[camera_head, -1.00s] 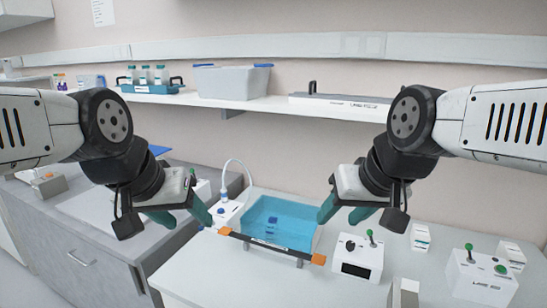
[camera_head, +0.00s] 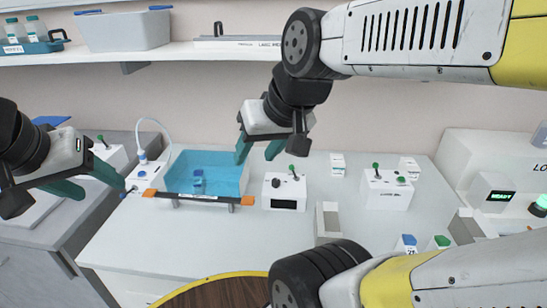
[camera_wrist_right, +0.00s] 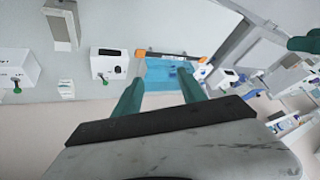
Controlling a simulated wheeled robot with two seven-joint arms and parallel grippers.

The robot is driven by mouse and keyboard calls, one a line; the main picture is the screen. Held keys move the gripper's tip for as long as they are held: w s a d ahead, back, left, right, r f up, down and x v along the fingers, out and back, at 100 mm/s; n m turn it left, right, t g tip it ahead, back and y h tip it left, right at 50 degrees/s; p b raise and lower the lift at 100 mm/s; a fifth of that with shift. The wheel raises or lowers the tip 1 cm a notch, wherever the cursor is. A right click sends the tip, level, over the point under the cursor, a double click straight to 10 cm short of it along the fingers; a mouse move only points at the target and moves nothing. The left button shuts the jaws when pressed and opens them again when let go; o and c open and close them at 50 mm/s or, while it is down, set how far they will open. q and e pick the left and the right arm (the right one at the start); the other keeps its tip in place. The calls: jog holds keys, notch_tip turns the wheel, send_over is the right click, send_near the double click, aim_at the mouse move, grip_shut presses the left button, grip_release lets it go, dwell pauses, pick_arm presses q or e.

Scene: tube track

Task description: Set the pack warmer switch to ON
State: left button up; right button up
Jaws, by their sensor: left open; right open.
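No label that I can read names the pack warmer. A white box (camera_head: 285,192) with a black knob, a dark display and a green-tipped lever (camera_head: 291,170) stands on the bench, right of a blue basin. It also shows in the right wrist view (camera_wrist_right: 108,64). A second white box (camera_head: 386,190) to its right has a green-tipped lever and a green button. A third green-tipped lever (camera_head: 101,139) shows at the left. My right gripper (camera_head: 256,159) is open and empty, above and left of the knobbed box. My left gripper (camera_head: 102,190) is open and empty, left of the basin.
The blue basin (camera_head: 225,165) has an orange-ended bar (camera_head: 196,198) along its front. Small white blocks (camera_head: 337,164) and a grey holder (camera_head: 327,218) stand near the boxes. A machine with a green-lit display (camera_head: 497,196) is at the right. A shelf (camera_head: 180,54) runs above.

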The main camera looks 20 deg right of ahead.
jog(key=shift+w+d, duration=0.1)
jog(key=shift+w, duration=0.15)
jog(key=c, duration=0.7)
jog(key=shift+g+h, duration=0.5)
jog(key=shift+h, duration=0.2)
jog(key=w+d, duration=0.1)
jog(key=w, duration=0.1)
jog(key=w+d, duration=0.1)
jog(key=w, duration=0.2)
jog(key=w+d, duration=0.1)
jog(key=w, duration=0.1)
jog(key=shift+w+d, duration=0.25)
jog(key=shift+w, duration=0.15)
grip_shut()
jog(key=w+d+f+g+h, duration=0.1)
jog(key=w+d+f, duration=0.3)
jog(key=w, duration=0.3)
jog(key=w+d+f+n+g+h, duration=0.1)
jog(key=w+d+f, duration=0.3)
jog(key=w+f, duration=0.2)
jog(key=w+d+f+g+h, duration=0.1)
jog(key=w+d+f, duration=0.3)
jog(key=w, duration=0.4)
jog(key=shift+w+f+n+h, duration=0.15)
jog(key=shift+f+n+h, duration=0.15)
jog(key=shift+f+n, duration=0.1)
